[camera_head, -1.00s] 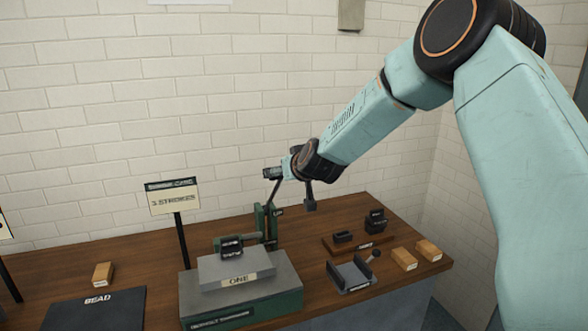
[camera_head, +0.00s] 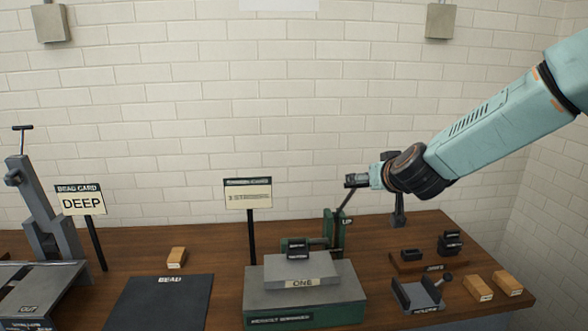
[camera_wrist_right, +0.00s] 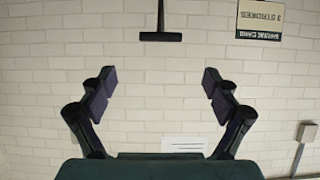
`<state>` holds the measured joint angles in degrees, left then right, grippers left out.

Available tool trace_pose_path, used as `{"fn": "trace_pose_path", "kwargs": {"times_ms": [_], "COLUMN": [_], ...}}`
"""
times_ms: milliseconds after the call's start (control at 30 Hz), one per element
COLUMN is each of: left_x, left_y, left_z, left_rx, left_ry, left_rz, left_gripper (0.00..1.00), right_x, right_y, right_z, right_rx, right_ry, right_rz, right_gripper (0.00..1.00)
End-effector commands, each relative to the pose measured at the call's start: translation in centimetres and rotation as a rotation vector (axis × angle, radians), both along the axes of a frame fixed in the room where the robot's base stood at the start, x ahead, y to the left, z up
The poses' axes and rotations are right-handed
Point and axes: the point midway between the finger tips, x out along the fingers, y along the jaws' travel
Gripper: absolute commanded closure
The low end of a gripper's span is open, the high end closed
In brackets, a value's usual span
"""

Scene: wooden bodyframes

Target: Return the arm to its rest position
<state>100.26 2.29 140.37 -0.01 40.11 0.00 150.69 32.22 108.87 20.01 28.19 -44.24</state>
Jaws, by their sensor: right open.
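My right arm comes in from the right in the head view. Its gripper (camera_head: 357,180) is in the air above the green lever press (camera_head: 335,231) on the bench. In the head view it overlaps the top of the thin dark lever (camera_head: 346,199). The right wrist view shows the gripper (camera_wrist_right: 160,88) open, with nothing between its fingers. A dark T-shaped handle (camera_wrist_right: 160,37) appears beyond the fingertips there, apart from them. My left gripper is not in view.
A grey block marked ONE (camera_head: 302,270) sits before the press. A card on a post (camera_head: 248,194) stands to its left. A grey holder (camera_head: 418,296) and wooden blocks (camera_head: 478,288) lie right. A dark BEAD mat (camera_head: 160,303) and another lever machine (camera_head: 45,215) are left.

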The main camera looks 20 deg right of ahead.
Motion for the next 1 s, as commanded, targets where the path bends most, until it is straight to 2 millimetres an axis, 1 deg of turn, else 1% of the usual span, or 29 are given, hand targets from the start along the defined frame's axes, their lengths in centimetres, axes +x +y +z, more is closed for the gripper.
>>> {"fn": "trace_pose_path", "kwargs": {"times_ms": [133,267,700,1000], "left_x": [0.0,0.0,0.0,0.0], "left_y": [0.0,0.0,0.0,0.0], "left_z": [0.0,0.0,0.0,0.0], "left_rx": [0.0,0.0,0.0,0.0], "left_ry": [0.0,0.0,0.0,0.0], "left_rz": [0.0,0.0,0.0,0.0], "left_gripper": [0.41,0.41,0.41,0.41], "right_x": [0.2,1.0,6.3,9.2], "right_y": [0.0,-0.3,-1.5,-2.2], "right_z": [-0.1,-0.6,-3.4,-5.1], "right_rx": [-0.001,-0.003,-0.003,-0.001], "right_ry": [0.0,0.002,0.003,0.004], "right_rz": [0.0,0.0,0.0,0.0], "right_gripper": [0.11,0.11,0.11,0.11]}}
